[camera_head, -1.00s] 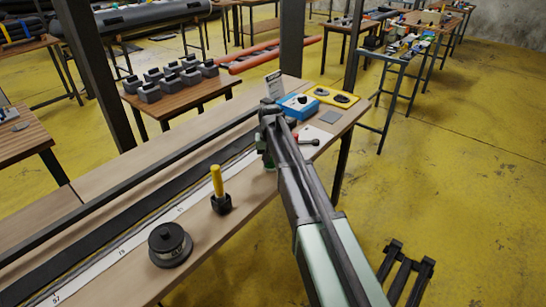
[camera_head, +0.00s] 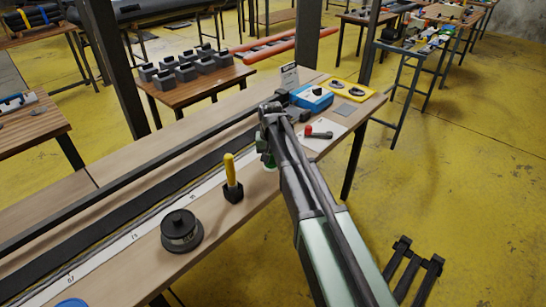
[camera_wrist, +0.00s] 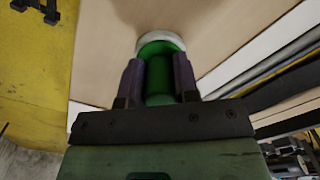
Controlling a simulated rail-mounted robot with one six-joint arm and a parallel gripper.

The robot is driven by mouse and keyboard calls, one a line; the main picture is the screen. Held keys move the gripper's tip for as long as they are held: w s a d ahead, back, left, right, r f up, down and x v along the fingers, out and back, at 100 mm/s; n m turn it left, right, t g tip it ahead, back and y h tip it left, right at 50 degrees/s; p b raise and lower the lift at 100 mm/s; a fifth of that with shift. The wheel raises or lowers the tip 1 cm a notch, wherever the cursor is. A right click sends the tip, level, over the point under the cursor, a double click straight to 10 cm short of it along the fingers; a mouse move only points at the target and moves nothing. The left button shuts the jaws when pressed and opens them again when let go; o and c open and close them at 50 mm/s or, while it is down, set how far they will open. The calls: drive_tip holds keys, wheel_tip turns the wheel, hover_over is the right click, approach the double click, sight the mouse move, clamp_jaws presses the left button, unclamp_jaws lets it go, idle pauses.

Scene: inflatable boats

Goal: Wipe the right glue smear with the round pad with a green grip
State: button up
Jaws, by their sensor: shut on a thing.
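My gripper (camera_wrist: 158,78) is shut on the green grip (camera_wrist: 160,68) of the round pad. The pad's pale rim (camera_wrist: 160,38) shows beyond the fingers, close over the bare wooden table top; I cannot tell whether it touches. In the head view my gripper (camera_head: 264,150) is over the front part of the long workbench (camera_head: 215,218), with a bit of the green grip (camera_head: 270,166) showing beneath it. My arm hides part of the bench there. I cannot make out any glue smear in either view.
A yellow-handled tool (camera_head: 231,172) in a black holder and a dark round canister (camera_head: 181,231) stand left of my gripper. A red-ended tool (camera_head: 318,133) on a white sheet, a blue box (camera_head: 311,97) and a yellow tray (camera_head: 352,90) lie beyond it. A dark strip runs lengthwise along the bench.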

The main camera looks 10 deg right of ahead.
drive_tip(key=shift+r+p, duration=3)
wheel_tip(320, 180, up, 3)
drive_tip(key=p, duration=0.3)
drive_tip(key=shift+r, duration=0.1)
